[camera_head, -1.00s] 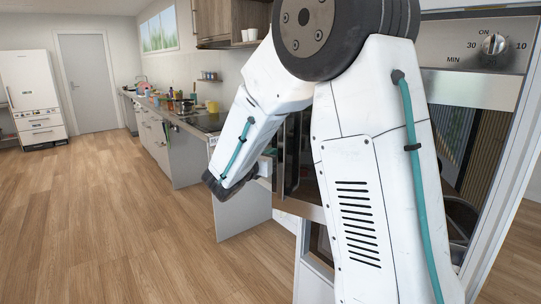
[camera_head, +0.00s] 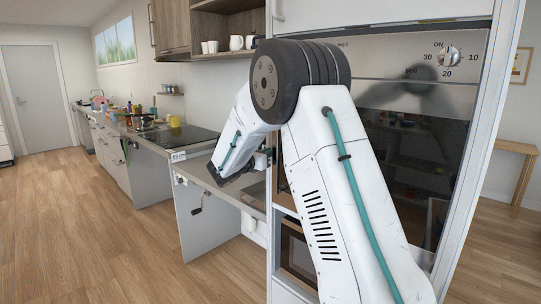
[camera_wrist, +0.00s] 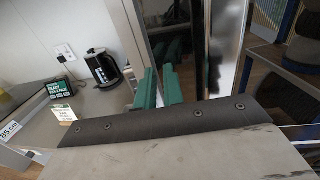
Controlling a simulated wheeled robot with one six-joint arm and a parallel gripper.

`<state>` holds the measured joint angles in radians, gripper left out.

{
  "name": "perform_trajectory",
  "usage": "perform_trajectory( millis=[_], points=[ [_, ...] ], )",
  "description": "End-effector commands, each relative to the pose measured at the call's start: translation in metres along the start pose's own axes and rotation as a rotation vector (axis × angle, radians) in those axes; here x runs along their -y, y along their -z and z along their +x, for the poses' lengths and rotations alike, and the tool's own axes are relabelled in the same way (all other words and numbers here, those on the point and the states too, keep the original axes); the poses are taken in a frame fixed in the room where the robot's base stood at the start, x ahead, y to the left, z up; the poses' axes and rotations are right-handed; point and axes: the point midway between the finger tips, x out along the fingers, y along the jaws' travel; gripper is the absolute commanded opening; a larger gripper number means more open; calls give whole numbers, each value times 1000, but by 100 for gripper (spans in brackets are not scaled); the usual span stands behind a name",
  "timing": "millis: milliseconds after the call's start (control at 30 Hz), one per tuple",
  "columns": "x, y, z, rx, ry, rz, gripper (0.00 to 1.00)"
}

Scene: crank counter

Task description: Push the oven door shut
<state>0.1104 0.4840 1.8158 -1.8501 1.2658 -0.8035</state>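The oven is built into a tall white cabinet at the right of the head view, with a steel control panel and a knob (camera_head: 448,55). Its dark glass oven door (camera_head: 415,140) mirrors the room and looks flush, or nearly flush, with the front. My arm hides its left side, so I cannot tell if it is fully shut. My gripper (camera_wrist: 160,88) shows two teal fingers close together in the wrist view, with dark glass beyond them. It seems empty. I cannot tell if the fingertips touch the glass. In the head view the fingers are hidden behind my wrist.
A counter with a hob (camera_head: 185,137) runs along the wall to the left. A black kettle (camera_wrist: 103,68) and a small display (camera_wrist: 59,90) stand on a counter in the wrist view. A crank handle (camera_head: 197,210) sticks out of a lower front. The wooden floor at left is clear.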

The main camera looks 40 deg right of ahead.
Motion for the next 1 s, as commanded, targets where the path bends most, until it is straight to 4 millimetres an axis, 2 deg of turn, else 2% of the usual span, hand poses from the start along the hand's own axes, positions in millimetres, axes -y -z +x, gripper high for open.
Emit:
perform_trajectory(
  millis=[33, 100, 400, 500, 633, 800, 1000],
  points=[
    [3, -4, 10, 6, 7, 6, 0],
    [4, -5, 12, 7, 9, 6, 0],
    [8, -5, 21, 4, 12, 9, 0],
    [8, -6, 16, 4, 14, 9, 0],
    [5, -6, -5, 7, 15, 6, 0],
    [-5, -5, -50, 8, 7, -1, 0],
    [-10, -3, -92, 6, 6, -4, 0]
  ],
)
